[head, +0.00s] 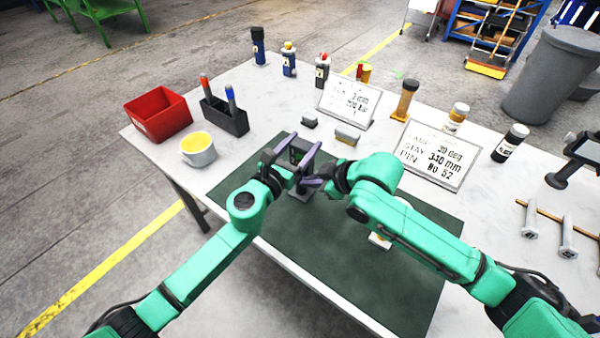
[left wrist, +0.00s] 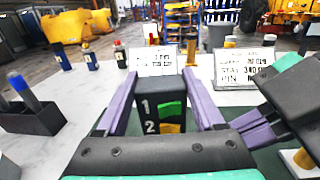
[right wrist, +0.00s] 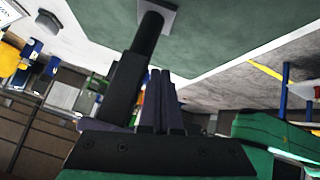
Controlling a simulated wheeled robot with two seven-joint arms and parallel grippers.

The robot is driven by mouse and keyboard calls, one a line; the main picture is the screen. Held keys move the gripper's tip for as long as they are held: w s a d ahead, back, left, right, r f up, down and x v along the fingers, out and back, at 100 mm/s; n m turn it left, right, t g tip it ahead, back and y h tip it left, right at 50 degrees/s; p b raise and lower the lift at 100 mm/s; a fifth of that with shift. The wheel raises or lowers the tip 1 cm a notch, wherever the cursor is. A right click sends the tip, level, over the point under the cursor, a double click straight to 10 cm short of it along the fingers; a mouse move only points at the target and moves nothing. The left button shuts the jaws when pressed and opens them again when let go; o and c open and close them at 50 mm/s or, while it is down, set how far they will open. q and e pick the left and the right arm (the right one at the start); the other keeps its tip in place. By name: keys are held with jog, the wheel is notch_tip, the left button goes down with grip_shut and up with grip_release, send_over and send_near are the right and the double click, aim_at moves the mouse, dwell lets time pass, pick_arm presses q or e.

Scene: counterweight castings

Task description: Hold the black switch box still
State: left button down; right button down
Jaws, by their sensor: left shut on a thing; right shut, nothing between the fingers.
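The black switch box (head: 299,151) stands upright on a post with a foot on the dark green mat (head: 350,264). In the left wrist view the switch box (left wrist: 161,108) shows the numbers 1 and 2 beside a green and a yellow rocker. My left gripper (head: 291,157) is shut on the box, with one purple finger along each side. My right gripper (head: 313,182) is shut and empty, close in front of the box and lower. In the right wrist view its closed fingers (right wrist: 160,98) lie beside the black post (right wrist: 148,38); contact cannot be told.
A red bin (head: 160,114), a black pen holder (head: 224,117) and a yellow-filled cup (head: 198,150) stand to the left. Two written signs (head: 348,102) (head: 437,155) and several bottles stand behind. A small white-and-yellow block (head: 380,241) sits partly under my right arm. The front mat is clear.

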jog(key=shift+w, duration=0.1)
jog(key=shift+w+a, duration=0.2)
jog(key=shift+w, duration=0.1)
jog(key=shift+w+a, duration=0.1)
jog(key=shift+w, duration=0.15)
dwell(0.5)
pick_arm(q)
jog(key=shift+s+d+f, duration=0.1)
jog(key=shift+s+d, duration=0.1)
pick_arm(e)
jog(key=shift+w+a+r, duration=0.15)
jog(key=shift+w+r, duration=0.1)
jog(key=shift+w, duration=0.1)
jog(key=shift+s, duration=0.1)
dwell(0.4)
pick_arm(q)
jog(key=shift+w+a+f, duration=0.1)
jog(key=shift+a, duration=0.05)
pick_arm(e)
jog(key=shift+s+d+f, duration=0.1)
jog(key=shift+s+d, duration=0.4)
jog(key=shift+s, duration=0.3)
jog(key=shift+s, duration=0.1)
